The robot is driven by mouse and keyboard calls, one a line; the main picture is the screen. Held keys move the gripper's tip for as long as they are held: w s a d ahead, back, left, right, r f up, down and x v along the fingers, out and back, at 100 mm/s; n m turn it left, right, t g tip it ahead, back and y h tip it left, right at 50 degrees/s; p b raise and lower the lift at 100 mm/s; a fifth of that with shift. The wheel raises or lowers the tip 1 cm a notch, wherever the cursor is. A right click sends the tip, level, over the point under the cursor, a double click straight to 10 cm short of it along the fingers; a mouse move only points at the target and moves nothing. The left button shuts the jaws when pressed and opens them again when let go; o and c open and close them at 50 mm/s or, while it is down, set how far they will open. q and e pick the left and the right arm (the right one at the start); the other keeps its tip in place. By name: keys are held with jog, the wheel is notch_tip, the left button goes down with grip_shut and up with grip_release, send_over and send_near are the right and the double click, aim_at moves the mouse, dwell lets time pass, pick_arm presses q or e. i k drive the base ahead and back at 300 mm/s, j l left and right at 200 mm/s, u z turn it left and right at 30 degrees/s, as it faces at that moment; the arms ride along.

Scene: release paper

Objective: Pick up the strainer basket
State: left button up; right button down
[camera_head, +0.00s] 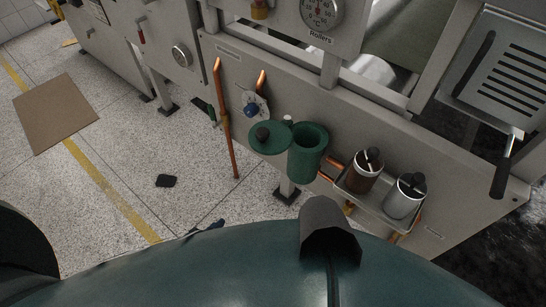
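I cannot clearly make out a strainer basket. A green open-topped cylinder (307,150) is mounted low on the front of the grey machine, and its inside is too dark to show what it holds. Neither of my grippers shows in the head view.
A tray (375,206) right of the cylinder holds a brown canister (362,172) and a silver canister (404,196). Copper pipes (230,145) run left of the lid. A dark object (166,181) and a brown mat (56,112) lie on the speckled floor, otherwise largely clear at left.

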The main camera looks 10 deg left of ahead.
aim_at(410, 189)
jog(key=i+l+z, duration=0.15)
jog(key=z, duration=0.85)
